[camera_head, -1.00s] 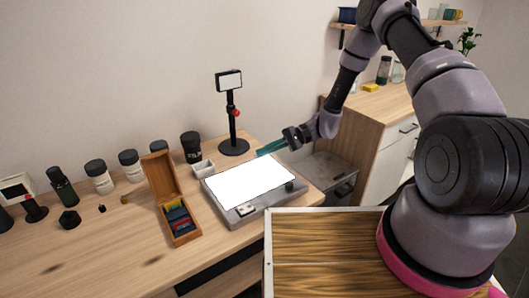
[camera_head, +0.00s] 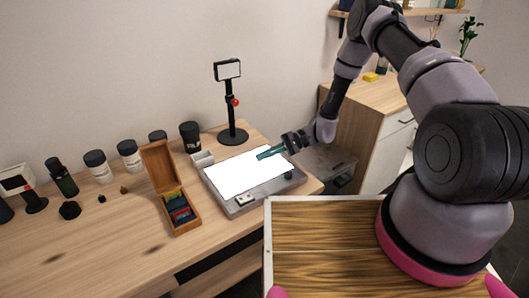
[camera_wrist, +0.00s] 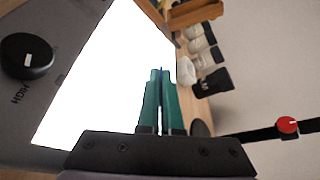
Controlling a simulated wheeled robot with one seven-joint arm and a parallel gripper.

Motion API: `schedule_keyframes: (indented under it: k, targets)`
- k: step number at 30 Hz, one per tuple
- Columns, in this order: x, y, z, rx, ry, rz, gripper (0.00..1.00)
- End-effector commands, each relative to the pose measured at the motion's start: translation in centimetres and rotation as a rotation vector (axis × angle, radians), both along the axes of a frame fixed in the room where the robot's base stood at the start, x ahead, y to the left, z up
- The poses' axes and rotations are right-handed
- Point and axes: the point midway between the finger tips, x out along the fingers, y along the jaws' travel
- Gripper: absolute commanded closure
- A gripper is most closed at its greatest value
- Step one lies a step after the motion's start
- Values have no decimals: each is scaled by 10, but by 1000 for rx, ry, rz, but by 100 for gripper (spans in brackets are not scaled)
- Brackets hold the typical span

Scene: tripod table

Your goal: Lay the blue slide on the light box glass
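The light box (camera_head: 238,207) stands on the wooden table, its glass (camera_head: 245,175) glowing white. The glass fills much of the left of the wrist view (camera_wrist: 110,70). My gripper (camera_head: 262,155) has teal fingers and is over the far right part of the glass. In the wrist view its fingers (camera_wrist: 161,80) are nearly together, with a thin dark blue edge between them. This looks like the blue slide (camera_wrist: 162,72), seen edge-on and mostly hidden by the fingers. I cannot tell its height above the glass.
An open wooden box (camera_head: 160,185) with coloured slides stands left of the light box. A black stand with a red knob (camera_head: 234,102) rises behind it. The table's front left is mostly clear.

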Motion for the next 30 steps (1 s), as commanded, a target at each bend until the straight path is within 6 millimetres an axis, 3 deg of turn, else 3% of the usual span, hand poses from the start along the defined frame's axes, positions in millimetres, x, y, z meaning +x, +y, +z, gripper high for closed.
schedule_keyframes:
  k: [11,12,14,24,30]
  targets:
    - [0,0,-2,0,0,0,100]
    - [0,0,-2,0,0,0,83]
    - [0,0,-2,0,0,0,63]
    - [1,-2,-1,-1,0,-1,63]
    - [9,-26,6,0,0,-4,63]
